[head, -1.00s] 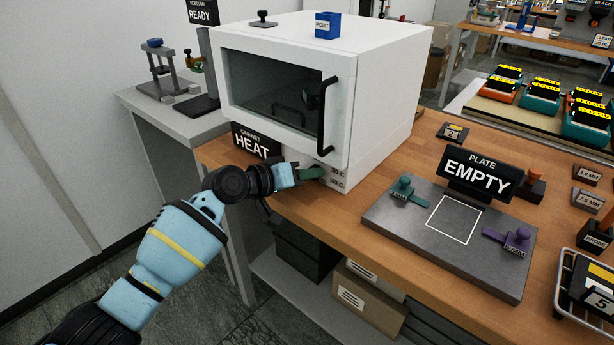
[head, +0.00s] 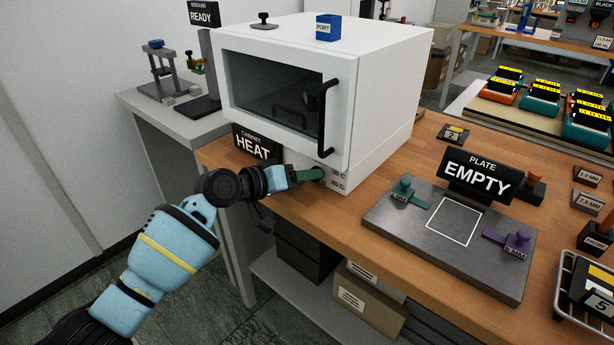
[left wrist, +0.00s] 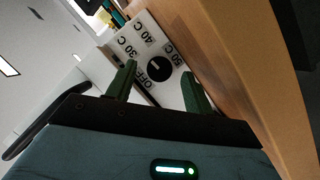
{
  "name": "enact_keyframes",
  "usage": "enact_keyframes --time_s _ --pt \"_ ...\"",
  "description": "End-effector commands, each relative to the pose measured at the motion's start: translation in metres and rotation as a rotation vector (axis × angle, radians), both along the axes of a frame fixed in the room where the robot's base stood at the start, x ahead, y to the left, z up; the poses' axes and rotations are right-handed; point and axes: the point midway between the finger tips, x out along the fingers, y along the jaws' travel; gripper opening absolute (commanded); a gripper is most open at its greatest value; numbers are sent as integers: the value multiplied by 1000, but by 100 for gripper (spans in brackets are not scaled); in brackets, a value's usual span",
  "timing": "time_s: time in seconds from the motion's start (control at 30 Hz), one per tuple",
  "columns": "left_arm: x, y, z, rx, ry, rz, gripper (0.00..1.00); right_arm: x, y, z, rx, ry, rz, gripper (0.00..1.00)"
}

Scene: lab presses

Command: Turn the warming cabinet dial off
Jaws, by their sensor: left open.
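The white warming cabinet (head: 385,95) stands on the wooden bench with its door shut. The sign (head: 256,143) beside it reads CABINET HEAT. Its dial shows in the left wrist view as a round black knob (left wrist: 159,68) on a white panel marked OFF, 30 C, 40 C and a further mark. The knob has a small white pointer mark; I cannot tell which label it points to. My left gripper (head: 319,174) is open at the panel below the door. Its green fingers lie on either side of the knob in the left wrist view; contact is unclear. My right gripper is out of view.
The black door handle (head: 325,120) projects above my left gripper. A grey plate (head: 380,218) with an EMPTY sign lies to the right on the bench (head: 345,220). A small press (head: 160,70) stands on the grey table at left.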

Motion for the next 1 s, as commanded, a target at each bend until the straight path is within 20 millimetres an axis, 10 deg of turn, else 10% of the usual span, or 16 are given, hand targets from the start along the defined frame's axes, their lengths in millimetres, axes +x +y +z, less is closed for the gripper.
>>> enact_keyframes --time_s 0.4,1.0 --pt "-33 41 16 1 0 1 52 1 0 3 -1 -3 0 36" --pt "-36 42 21 30 -29 -7 52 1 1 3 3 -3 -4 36"
